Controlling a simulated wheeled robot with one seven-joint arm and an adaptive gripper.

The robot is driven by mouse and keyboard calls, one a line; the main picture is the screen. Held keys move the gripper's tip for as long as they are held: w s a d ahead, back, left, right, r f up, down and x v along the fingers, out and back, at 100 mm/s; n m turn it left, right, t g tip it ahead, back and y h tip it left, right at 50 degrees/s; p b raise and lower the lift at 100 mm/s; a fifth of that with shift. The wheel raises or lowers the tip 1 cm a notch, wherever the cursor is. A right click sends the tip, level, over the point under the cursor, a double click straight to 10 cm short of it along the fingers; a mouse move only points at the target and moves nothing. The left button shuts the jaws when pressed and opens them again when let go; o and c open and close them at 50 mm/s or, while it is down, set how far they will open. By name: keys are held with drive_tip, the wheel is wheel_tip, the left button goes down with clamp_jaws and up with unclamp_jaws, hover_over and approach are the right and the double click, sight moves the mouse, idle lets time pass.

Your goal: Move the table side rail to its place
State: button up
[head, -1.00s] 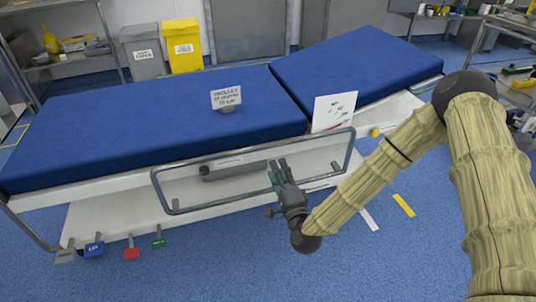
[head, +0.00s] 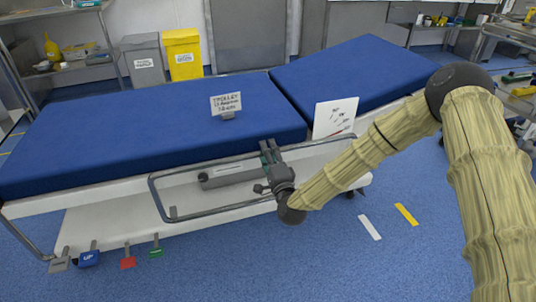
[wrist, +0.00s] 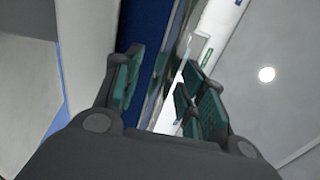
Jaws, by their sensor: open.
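The table side rail (head: 152,195) is a grey tubular metal frame along the near long side of the operating table (head: 130,140). Its right part is hidden behind my arm. My gripper (head: 268,149) is open, with its green-padded fingers pointing up at the rail's top bar, right of its middle. In the wrist view my gripper (wrist: 162,85) has its fingers spread, with a shiny metal strip, which looks like the rail, seen between them. I cannot tell whether the fingers touch it.
A lettered sign (head: 226,105) stands on the blue mattress, and a white card (head: 335,117) stands near its joint. Coloured pedals (head: 127,262) jut out at lower left. Grey and yellow bins (head: 183,54) stand behind.

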clamp_jaws()
drive_tip(key=shift+r+p, duration=0.3)
drive_tip(key=shift+r, duration=0.2)
wheel_tip(320, 180, up, 22)
drive_tip(key=p, duration=1)
drive_tip(key=shift+f+p, duration=0.15)
drive_tip(key=shift+p, duration=0.15)
drive_tip(key=shift+w, duration=0.15)
unclamp_jaws()
